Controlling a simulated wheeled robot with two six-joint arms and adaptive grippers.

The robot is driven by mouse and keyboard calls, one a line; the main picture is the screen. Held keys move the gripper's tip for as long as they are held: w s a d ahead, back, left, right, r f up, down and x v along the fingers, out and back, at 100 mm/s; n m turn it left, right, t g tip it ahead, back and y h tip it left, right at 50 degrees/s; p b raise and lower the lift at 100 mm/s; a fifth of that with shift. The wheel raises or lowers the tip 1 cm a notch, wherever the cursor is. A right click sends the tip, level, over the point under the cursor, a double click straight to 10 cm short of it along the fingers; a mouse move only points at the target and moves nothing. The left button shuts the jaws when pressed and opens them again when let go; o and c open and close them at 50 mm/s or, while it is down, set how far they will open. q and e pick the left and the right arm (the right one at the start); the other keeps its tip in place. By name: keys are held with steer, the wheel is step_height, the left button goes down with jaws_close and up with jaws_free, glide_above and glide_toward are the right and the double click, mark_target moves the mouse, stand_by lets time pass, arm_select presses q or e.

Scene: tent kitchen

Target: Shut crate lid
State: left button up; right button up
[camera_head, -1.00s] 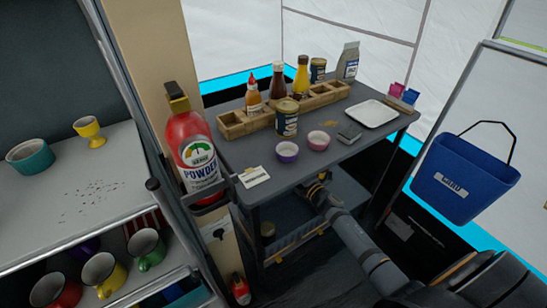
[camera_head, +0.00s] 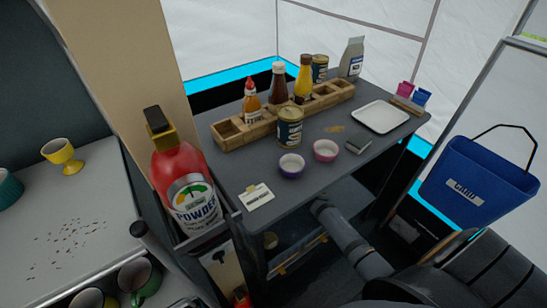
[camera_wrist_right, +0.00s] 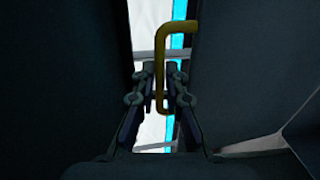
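The dark crate (camera_head: 300,258) sits under the table, with small yellow parts on its front. Its upper part is mostly hidden by the tabletop, and I cannot make out how its lid stands. My right arm reaches from the lower right to beneath the table's front edge, where its gripper is hidden in the head view. In the right wrist view my right gripper (camera_wrist_right: 160,72) has its fingers apart, with a yellow bent handle (camera_wrist_right: 161,60) showing between them. A gap shows around the bar, so no firm grip is visible. My left gripper is in neither view.
The grey table (camera_head: 325,180) above the crate carries a wooden caddy (camera_head: 262,127) with bottles, two small bowls and a white tray (camera_head: 380,117). A blue bucket (camera_head: 478,180) is at the right.

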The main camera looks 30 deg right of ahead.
jaws_close()
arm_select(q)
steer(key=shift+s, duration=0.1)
arm_select(e)
steer(key=shift+f, duration=0.1)
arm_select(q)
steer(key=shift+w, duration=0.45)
arm_select(e)
steer(key=shift+f, duration=0.1)
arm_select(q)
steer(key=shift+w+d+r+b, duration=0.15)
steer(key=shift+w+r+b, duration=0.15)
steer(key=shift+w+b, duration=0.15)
arm_select(e)
steer(key=shift+s, duration=0.1)
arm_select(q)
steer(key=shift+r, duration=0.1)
